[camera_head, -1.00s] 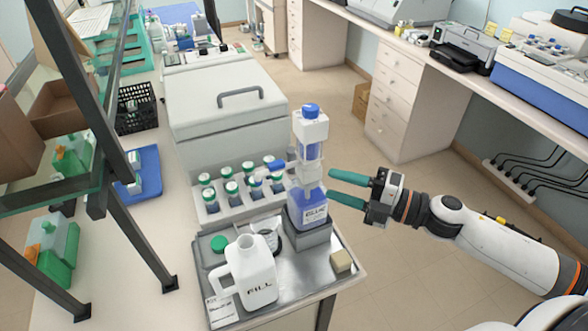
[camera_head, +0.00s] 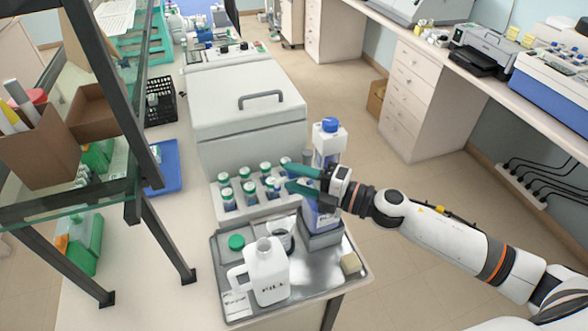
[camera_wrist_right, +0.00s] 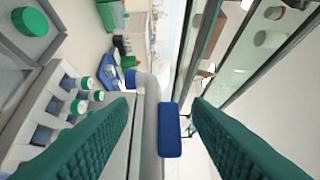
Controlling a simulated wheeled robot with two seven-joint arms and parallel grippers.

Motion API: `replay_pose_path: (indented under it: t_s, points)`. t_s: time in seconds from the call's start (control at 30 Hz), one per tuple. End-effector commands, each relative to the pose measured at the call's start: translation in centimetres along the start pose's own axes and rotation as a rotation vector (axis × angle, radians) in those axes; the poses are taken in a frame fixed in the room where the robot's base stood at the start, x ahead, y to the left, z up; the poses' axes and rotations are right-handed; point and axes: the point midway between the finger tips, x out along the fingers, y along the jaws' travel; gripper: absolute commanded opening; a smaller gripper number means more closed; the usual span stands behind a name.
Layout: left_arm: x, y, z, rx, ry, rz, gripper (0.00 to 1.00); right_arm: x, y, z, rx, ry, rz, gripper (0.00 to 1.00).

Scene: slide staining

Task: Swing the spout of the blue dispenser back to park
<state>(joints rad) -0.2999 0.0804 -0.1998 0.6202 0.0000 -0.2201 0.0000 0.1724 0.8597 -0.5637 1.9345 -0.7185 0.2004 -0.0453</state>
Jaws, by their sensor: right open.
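The blue dispenser (camera_head: 327,150) stands upright on a grey block at the back right of the metal tray, with a blue cap on top. My right gripper (camera_head: 287,178) reaches across it from the right, with its teal fingers pointing left over the bottle rack. The gripper hides the dispenser's middle and most of the spout in the head view. In the right wrist view a blue piece, which looks like the spout's sleeve (camera_wrist_right: 170,130), lies between the two open fingers (camera_wrist_right: 162,106), with a gap on each side. My left gripper is in neither view.
A rack of several green-capped bottles (camera_head: 227,196) stands behind. A dark shelf frame (camera_head: 165,235) rises at the left.

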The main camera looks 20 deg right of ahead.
Motion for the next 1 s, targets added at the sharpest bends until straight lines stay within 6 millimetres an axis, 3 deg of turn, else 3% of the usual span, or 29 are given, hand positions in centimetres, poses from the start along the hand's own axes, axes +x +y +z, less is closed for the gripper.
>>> replay_pose_path:
  t_s: [0.4,0.7,1.0]
  points:
    - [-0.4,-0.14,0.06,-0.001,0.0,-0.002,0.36,0.95,0.06,0.04,0.0,-0.001,0.001,0.45]
    - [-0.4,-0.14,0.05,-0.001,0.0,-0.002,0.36,0.92,0.07,0.03,0.0,0.0,0.001,0.0]
    - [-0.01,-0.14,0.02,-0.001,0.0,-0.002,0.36,0.63,0.26,-0.08,-0.001,-0.009,0.003,0.0]
